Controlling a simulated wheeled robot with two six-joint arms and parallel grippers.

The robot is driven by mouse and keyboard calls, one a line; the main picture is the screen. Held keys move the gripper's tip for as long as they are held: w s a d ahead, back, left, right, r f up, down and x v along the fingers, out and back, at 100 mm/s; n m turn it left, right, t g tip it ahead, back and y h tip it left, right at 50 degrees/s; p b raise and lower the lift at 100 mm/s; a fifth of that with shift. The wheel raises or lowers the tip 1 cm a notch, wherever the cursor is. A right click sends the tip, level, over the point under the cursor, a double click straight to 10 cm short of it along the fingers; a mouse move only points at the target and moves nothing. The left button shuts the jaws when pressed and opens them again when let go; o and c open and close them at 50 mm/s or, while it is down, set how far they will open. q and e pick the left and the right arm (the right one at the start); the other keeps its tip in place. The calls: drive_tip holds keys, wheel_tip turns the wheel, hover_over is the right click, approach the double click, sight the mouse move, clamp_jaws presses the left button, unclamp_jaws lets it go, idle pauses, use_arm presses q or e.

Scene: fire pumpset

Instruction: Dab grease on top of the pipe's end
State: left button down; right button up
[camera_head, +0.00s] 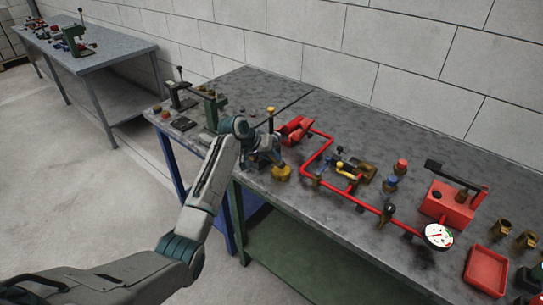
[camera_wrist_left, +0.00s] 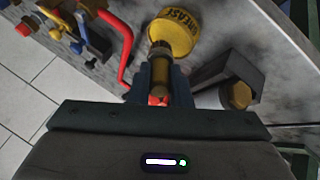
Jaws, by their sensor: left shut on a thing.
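My left gripper (camera_head: 268,157) is at the near edge of the workbench. In the left wrist view its blue fingers (camera_wrist_left: 160,82) are shut on a brush (camera_wrist_left: 158,98) with a reddish handle end. A yellow round grease tin (camera_head: 282,173) stands just beyond and below the fingertips; in the left wrist view the tin (camera_wrist_left: 178,30) reads "GREASE". The brush's far end overlaps the tin; I cannot tell whether it touches the grease. A red pipe (camera_head: 318,155) runs along the bench right of the gripper. I cannot tell which end is meant. My right gripper is not in view.
A red pump part (camera_head: 295,129) lies close behind the gripper. A green stand (camera_head: 210,105) is to its left. Valves, a gauge (camera_head: 438,236), a red box (camera_head: 447,204) and a red tray (camera_head: 486,269) fill the right side. The bench's back strip is clear.

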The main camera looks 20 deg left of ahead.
use_arm(q)
drive_tip(key=shift+f, duration=0.6)
idle(0.3)
drive_tip(key=shift+f, duration=0.1)
idle(1.9)
wheel_tip(320, 180, up, 7)
drive_tip(key=p, duration=0.7)
drive_tip(key=shift+p, duration=0.3)
idle(0.4)
